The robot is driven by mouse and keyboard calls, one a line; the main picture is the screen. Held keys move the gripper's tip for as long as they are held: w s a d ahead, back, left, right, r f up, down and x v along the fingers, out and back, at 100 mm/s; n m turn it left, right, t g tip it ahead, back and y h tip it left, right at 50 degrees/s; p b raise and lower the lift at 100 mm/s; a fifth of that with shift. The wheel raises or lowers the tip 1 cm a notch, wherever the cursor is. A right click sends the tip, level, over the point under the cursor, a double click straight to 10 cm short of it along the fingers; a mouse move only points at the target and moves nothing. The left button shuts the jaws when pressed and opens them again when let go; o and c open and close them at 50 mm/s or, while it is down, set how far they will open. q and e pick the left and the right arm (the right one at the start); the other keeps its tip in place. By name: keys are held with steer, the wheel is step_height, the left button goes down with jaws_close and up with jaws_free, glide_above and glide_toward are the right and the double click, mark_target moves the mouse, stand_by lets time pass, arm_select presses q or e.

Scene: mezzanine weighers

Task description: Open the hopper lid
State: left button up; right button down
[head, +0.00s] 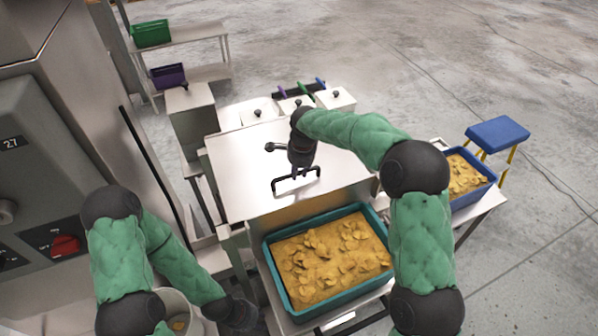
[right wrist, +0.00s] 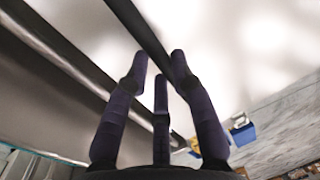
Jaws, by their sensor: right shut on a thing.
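The hopper lid (head: 240,170) is a broad pale metal plate, lying over the hopper in the middle of the head view; it looks down, with no clear gap under it. Its dark bar handle (head: 283,187) is near the front edge. My right gripper (head: 296,172) reaches down from above and is shut on the handle. In the right wrist view, the fingers of the right gripper (right wrist: 160,66) close around the dark handle bar (right wrist: 138,24). My left gripper (head: 245,314) is low in the head view, away from the lid; its fingers are not clear.
A teal tray (head: 268,262) of yellow chips sits just in front of the hopper. A blue tray (head: 490,178) of chips and a blue stool (head: 497,132) are at right. A grey machine (head: 40,130) stands close on the left. A white bucket (head: 178,300) is beside my left arm.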

steer(key=w+a+r+p, duration=0.1)
steer(key=w+r+p, duration=0.3)
steer(key=r+p, duration=0.5)
steer(key=w+a+r+p, duration=0.2)
steer(key=w+r+p, duration=0.3)
steer(key=r+p, duration=0.4)
steer(key=shift+w+r+p, duration=0.2)
steer(key=shift+r+p, duration=0.2)
steer(key=shift+r, duration=0.15)
steer(key=shift+a, duration=0.1)
steer(key=shift+f, duration=0.1)
